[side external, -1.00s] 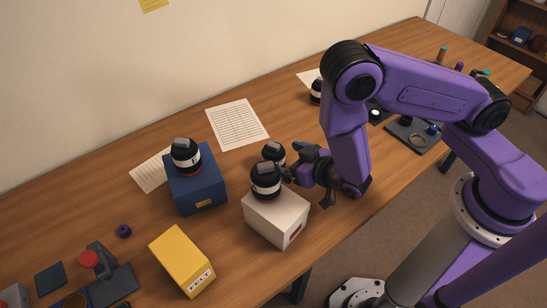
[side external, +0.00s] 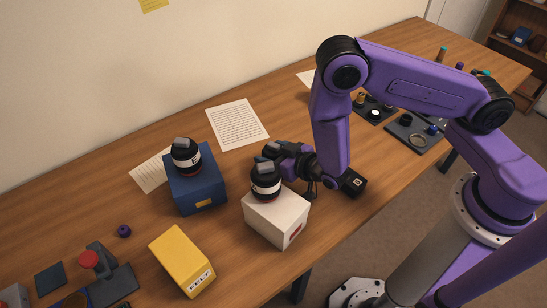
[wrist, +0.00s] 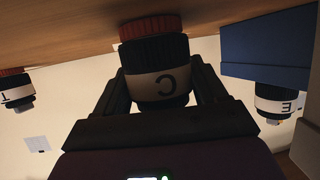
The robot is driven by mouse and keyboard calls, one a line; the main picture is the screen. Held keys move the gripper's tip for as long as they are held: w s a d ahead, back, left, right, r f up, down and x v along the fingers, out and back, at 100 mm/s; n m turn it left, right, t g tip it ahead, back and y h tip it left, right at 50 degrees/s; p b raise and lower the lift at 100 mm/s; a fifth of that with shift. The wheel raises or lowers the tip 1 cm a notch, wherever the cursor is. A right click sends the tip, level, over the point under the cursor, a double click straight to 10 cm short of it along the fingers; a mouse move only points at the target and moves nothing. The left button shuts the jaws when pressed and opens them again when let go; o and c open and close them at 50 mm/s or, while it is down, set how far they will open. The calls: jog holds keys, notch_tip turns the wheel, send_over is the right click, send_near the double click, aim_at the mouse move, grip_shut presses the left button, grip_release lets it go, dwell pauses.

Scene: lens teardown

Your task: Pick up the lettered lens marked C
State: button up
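The lens marked C (wrist: 158,85) is a black cylinder with a white lettered band and a dark red ring. It stands on the table and appears upside down in the wrist view. My gripper (wrist: 158,92) has one finger on each side of it, with small gaps seeming to remain, so the fingers look open around it. In the side view my gripper (side external: 266,154) is low behind the lens on the white box, and lens C is mostly hidden there.
A similar lens (side external: 265,181) sits on a white box (side external: 277,220), close in front of my gripper. Lens E (side external: 186,157) sits on a blue box (side external: 200,193) to the left. Lens T (wrist: 17,92) shows at left in the wrist view. A yellow box (side external: 181,259) lies front left.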

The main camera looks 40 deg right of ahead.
aim_at(275, 146)
jog(key=shift+c, duration=1.4)
jog(key=shift+r, duration=0.15)
jog(key=shift+a+r, duration=0.1)
jog(key=shift+r, duration=0.45)
notch_tip(275, 146, up, 2)
jog(key=shift+r, duration=0.1)
jog(key=s+d+r, duration=0.5)
jog(key=s+r, duration=0.4)
jog(key=s, duration=0.3)
jog(key=shift+s+d+r, duration=0.2)
jog(key=shift+s+d, duration=0.05)
jog(key=shift+d, duration=0.15)
